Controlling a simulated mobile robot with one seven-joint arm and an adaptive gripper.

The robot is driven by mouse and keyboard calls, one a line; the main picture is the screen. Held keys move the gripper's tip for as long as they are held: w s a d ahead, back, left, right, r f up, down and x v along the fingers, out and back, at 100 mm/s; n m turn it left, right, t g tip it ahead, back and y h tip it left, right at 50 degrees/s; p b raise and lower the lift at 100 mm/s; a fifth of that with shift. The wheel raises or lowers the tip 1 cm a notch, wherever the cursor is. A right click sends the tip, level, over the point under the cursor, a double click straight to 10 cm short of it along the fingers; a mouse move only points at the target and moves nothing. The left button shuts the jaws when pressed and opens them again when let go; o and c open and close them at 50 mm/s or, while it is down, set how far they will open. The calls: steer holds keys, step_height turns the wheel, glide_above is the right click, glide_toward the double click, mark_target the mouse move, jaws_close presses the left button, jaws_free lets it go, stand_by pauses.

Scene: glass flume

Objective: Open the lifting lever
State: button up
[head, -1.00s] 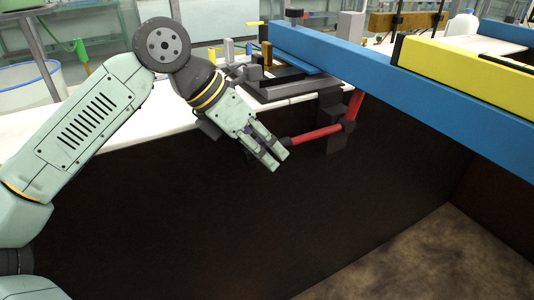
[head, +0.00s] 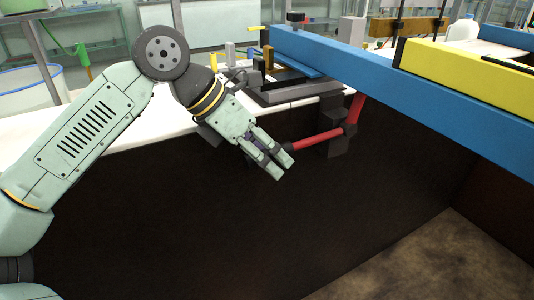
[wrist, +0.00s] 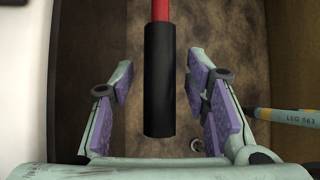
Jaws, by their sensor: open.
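The lifting lever is a red bent bar (head: 318,138) on a dark block at the bench's front edge. In the head view its near end is behind my gripper (head: 283,172). In the wrist view the lever's red shaft (wrist: 160,10) comes in from the top and ends in a black handle (wrist: 159,80). The handle lies between my two open fingers (wrist: 163,100), with purple pads on both sides.
A long blue beam (head: 400,85) and a yellow beam (head: 465,75) run along the upper right. The white bench top (head: 130,130) lies behind my arm. Below the lever is a dark panel (head: 220,220) and open floor (head: 420,265).

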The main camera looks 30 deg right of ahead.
steer(key=v, duration=1.2)
steer(key=shift+c, duration=0.2)
